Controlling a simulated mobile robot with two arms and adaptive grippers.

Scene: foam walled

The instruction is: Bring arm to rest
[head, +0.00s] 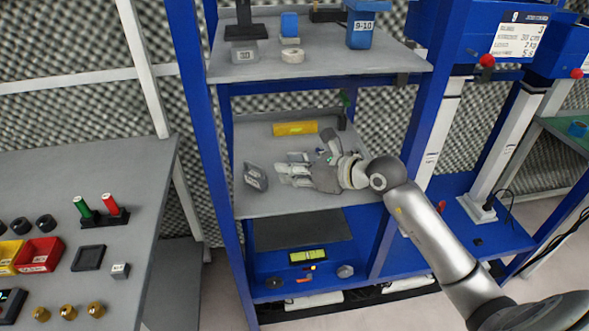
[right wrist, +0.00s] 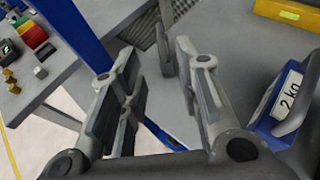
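My right arm (head: 435,235) reaches in from the right in the head view. My right gripper (head: 282,175) is over the middle shelf (head: 255,205) of the blue rack, its fingers pointing left. In the right wrist view the fingers of this gripper (right wrist: 160,95) stand wide apart with nothing held between them. A dark grey block with a label (head: 255,177) sits on the shelf just left of the fingertips, apart from them. My left arm and gripper are not in view.
A blue-and-grey piece marked 2 kg (right wrist: 285,100) is close beside the right finger. A yellow box (head: 295,128) lies behind the gripper. Blue rack posts (head: 212,150) and the upper shelf (head: 320,65) bound the space. A grey table (head: 120,185) stands left.

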